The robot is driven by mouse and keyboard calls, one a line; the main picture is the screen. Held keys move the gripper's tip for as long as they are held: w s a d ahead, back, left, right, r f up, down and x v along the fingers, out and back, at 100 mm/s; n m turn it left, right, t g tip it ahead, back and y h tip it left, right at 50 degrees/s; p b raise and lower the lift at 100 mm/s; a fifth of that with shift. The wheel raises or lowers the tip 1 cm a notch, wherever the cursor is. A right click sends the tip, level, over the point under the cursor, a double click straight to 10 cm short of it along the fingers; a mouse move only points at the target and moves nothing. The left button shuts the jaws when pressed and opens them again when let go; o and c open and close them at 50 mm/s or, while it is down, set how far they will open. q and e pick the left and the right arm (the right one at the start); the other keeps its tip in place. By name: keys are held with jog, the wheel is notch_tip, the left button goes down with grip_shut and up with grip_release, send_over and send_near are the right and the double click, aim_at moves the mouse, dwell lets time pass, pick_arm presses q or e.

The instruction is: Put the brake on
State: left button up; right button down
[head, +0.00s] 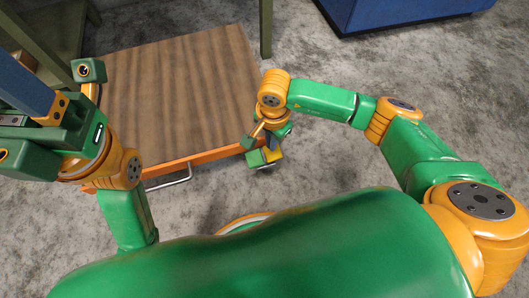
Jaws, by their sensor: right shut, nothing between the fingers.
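A low cart or platform with a brown wooden top (170,85) and an orange front edge (200,157) stands in front of me. A silver bar handle (168,181) shows below that edge. I cannot make out a brake; it may be hidden below the top or behind my right gripper. My right gripper (265,160) points down at the cart's front right corner, shut and empty. I cannot tell whether it touches the cart.
A dark green frame (45,30) stands at the upper left, with a post (265,28) behind the cart's far right corner. A blue box-like object (400,10) is at the top right. Grey floor (340,70) is free right of the cart.

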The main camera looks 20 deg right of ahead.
jog(key=shift+f+b, duration=1.5)
jog(key=shift+f, duration=0.15)
dwell(0.5)
jog(key=shift+r, duration=0.1)
notch_tip(320, 180, up, 7)
jog(key=p, duration=0.6)
